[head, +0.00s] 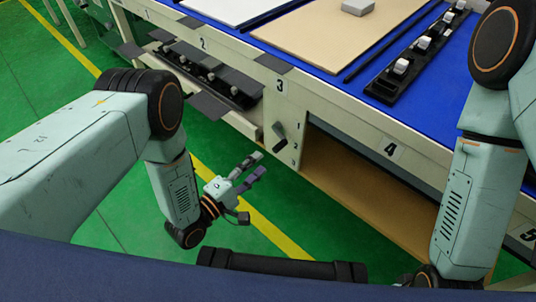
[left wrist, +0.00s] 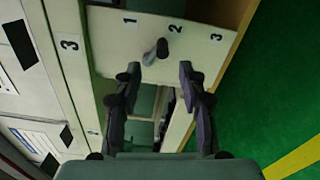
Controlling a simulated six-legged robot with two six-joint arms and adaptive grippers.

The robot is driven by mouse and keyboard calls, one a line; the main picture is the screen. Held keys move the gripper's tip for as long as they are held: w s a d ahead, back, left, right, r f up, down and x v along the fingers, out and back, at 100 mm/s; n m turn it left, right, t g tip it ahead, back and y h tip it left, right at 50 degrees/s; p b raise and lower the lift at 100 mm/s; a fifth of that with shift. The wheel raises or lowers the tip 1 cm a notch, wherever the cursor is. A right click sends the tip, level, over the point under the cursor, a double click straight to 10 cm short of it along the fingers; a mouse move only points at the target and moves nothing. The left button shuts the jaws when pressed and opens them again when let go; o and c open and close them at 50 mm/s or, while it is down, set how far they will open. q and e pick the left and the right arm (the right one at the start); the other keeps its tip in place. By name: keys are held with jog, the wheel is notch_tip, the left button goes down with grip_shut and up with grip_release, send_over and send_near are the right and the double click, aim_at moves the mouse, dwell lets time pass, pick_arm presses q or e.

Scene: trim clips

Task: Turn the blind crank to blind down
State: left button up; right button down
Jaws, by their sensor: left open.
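A small dark crank handle (head: 279,131) sits on the pale panel (head: 273,112) below the table edge, under the number 3. The panel carries the marks 1, 2 and 3. In the left wrist view the crank (left wrist: 156,50) is ahead of the fingers, near mark 2, its handle slanting to the lower left. No blind shows clearly. My left gripper (head: 256,166) is open and empty, below and a little left of the crank, apart from it. Its two fingers (left wrist: 159,72) frame the space just below the crank in the wrist view. My right arm shows, but its gripper does not.
The blue-topped table (head: 330,72) holds a tan board (head: 335,35) and a black strip with white-topped parts (head: 402,65). A shelf (head: 200,82) with black parts is left of the panel. An open bay (head: 345,165) is to its right. Green floor is free below.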

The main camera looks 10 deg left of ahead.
pick_arm(q)
jog(key=shift+v, duration=1.6)
jog(key=m+g+h, duration=0.2)
jog(key=m+g, duration=0.4)
jog(key=m, duration=0.7)
send_near(279, 144)
jog(key=w+d+f, duration=0.2)
jog(key=d, duration=0.1)
jog(key=b+x, duration=0.1)
jog(key=x, duration=0.4)
jog(key=shift+w+d+b, duration=0.1)
jog(key=shift+b, duration=0.2)
jog(key=shift+w+d+f, duration=0.1)
jog(key=shift+w+d, duration=0.25)
jog(key=shift+d, duration=0.1)
